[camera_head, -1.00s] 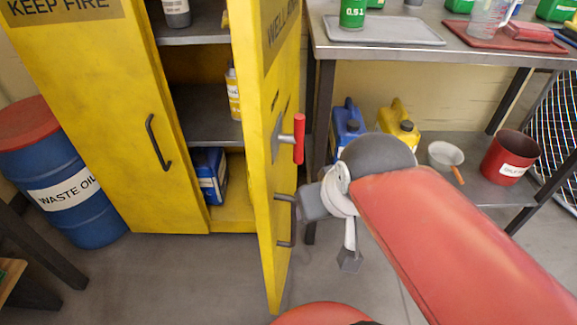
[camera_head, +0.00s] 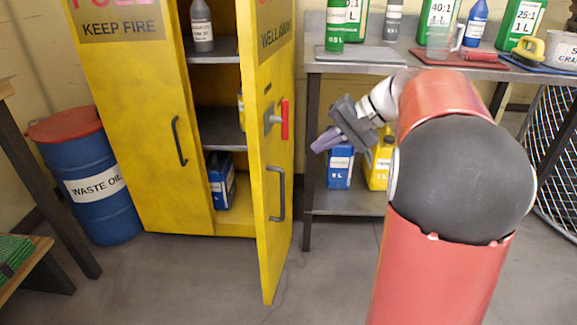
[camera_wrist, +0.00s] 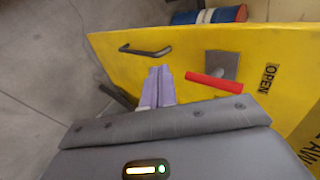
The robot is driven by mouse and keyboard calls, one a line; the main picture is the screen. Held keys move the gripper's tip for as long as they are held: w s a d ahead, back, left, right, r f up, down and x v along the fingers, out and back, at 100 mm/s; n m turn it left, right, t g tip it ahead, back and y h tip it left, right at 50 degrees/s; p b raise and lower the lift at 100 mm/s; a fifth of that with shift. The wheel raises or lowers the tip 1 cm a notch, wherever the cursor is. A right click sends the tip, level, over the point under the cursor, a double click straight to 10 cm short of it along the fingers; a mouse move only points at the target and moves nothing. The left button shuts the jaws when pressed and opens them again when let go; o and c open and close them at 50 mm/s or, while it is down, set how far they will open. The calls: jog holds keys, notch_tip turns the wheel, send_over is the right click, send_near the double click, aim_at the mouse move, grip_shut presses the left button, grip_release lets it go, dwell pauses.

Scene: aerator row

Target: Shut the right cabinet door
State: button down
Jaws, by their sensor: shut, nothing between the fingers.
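The right cabinet door (camera_head: 268,215) of the yellow cabinet stands wide open, swung out toward me. It has a dark pull handle (camera_head: 277,193) and a red lever (camera_head: 285,119) on its outer face. The left door (camera_head: 125,130) is closed. My gripper (camera_head: 318,146) is to the right of the open door, off its outer face, with a gap in the head view. In the wrist view the purple fingers (camera_wrist: 158,85) are together and empty, pointing at the door's outer face (camera_wrist: 195,50), between the handle (camera_wrist: 146,49) and the red lever (camera_wrist: 214,82). Contact with the door cannot be told.
Inside the cabinet are a grey bottle (camera_head: 202,26) and a blue can (camera_head: 221,180). A workbench (camera_head: 400,62) with bottles stands at right, with blue (camera_head: 340,168) and yellow (camera_head: 378,166) jugs below. A waste oil drum (camera_head: 88,185) stands left. Floor before the door is clear.

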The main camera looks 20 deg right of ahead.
aim_at(263, 168)
jog(key=x, duration=0.4)
jog(key=a+r+x, duration=0.1)
jog(key=x, duration=0.7)
jog(key=shift+w+a+r, duration=0.25)
jog(key=shift+w+r, duration=0.1)
jog(key=shift+w, duration=0.05)
jog(key=shift+w+a, duration=0.2)
jog(key=shift+a, duration=0.05)
jog(key=shift+a, duration=0.15)
